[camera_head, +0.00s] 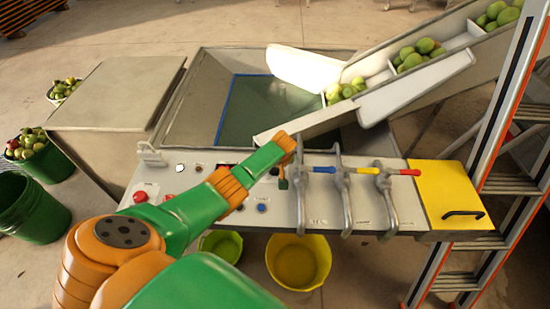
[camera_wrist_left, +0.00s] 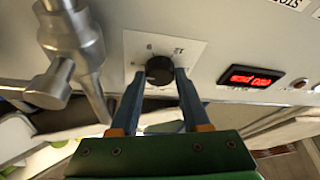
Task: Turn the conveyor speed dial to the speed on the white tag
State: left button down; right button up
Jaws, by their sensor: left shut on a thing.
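The speed dial is a black round knob (camera_wrist_left: 159,70) on a white square plate (camera_wrist_left: 190,48) with small dark lettering, too small to read. My left gripper (camera_wrist_left: 160,82) is shut on the knob, one finger on each side. In the head view the left gripper (camera_head: 284,172) is at the control panel (camera_head: 330,216), and its arm hides the dial. A red-lit display (camera_wrist_left: 250,77) sits right of the dial in the wrist view; its figures are blurred. I cannot make out a speed written on a white tag. My right gripper is not in view.
Levers with blue (camera_head: 324,169), yellow (camera_head: 343,170) and red (camera_head: 404,172) handles stand right of the gripper. A red button (camera_head: 140,197) is at the panel's left. A fruit conveyor (camera_head: 385,75) rises behind.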

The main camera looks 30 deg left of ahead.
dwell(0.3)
pick_arm(q)
jog(key=shift+c, duration=1.9)
grip_release()
jog(key=shift+r+p, duration=0.35)
jog(key=p+v, duration=0.3)
jog(key=v, duration=0.2)
jog(key=shift+d+r, duration=0.1)
jog(key=shift+r, duration=0.2)
jog(key=shift+s+d+r, duration=0.15)
jog(key=shift+s+r, duration=0.05)
jog(key=shift+r, duration=0.1)
